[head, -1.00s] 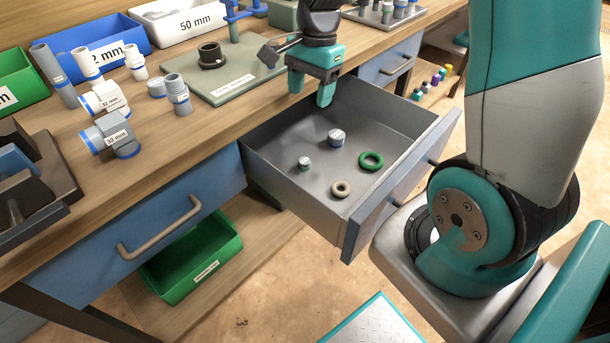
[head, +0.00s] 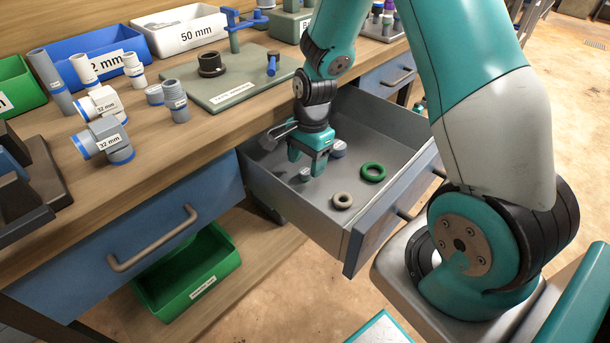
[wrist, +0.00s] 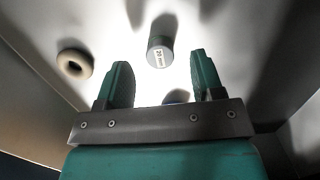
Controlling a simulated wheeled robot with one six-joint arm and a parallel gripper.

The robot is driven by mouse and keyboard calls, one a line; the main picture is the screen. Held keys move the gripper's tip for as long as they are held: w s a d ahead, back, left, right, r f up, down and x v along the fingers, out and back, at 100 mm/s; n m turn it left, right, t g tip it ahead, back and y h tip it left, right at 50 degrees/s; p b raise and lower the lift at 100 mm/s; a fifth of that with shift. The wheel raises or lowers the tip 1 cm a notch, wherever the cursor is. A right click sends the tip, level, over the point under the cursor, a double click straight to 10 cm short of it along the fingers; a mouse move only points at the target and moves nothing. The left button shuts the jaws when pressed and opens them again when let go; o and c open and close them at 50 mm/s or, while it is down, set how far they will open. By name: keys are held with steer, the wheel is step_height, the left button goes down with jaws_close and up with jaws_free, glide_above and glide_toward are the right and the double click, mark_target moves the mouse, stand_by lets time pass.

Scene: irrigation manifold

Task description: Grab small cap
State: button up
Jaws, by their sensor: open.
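The small cap (head: 304,175) is a short grey cylinder on the floor of the open drawer. In the wrist view this cap (wrist: 160,52) has a "20 mm" label and lies beyond the fingertips, roughly central between them. My gripper (head: 307,165) is open and empty, pointing down inside the drawer just above the small cap. Its two teal fingers also show in the wrist view (wrist: 161,75). A larger grey cap (head: 338,149) stands right behind the gripper. A bluish piece (wrist: 177,97), probably this larger cap, is mostly hidden by the gripper in the wrist view.
The bench (head: 170,150) at left carries pipe fittings and a green-grey plate (head: 225,90). A green bin (head: 190,270) sits below.

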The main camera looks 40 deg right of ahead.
step_height(320, 180, down, 2)
steer(key=shift+a+f, duration=0.15)
steer(key=shift+f, duration=0.05)
steer(key=c, duration=1)
steer(key=shift+r, duration=0.15)
